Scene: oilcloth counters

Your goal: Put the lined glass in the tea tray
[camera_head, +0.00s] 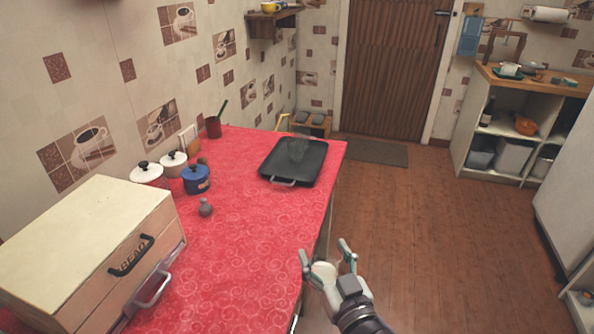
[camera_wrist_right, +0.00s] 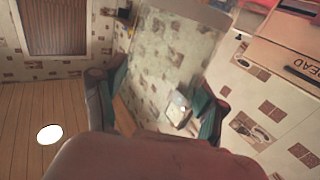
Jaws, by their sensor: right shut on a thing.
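My right gripper (camera_head: 325,255) is shut on a clear glass, at the counter's right edge and nearer me than the tray. In the right wrist view the see-through glass (camera_wrist_right: 178,45) fills the space between the two fingers. In the head view a pale round shape (camera_head: 323,273) shows between the fingers. I cannot make out lines on the glass. My left gripper is not in view.
The red-covered counter (camera_head: 240,240) is clear between gripper and tray. A bread box (camera_head: 90,245), white lidded pots (camera_head: 173,164), a blue pot (camera_head: 196,180) and a small grey vase (camera_head: 206,207) stand left. Open wooden floor (camera_head: 420,240) lies right.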

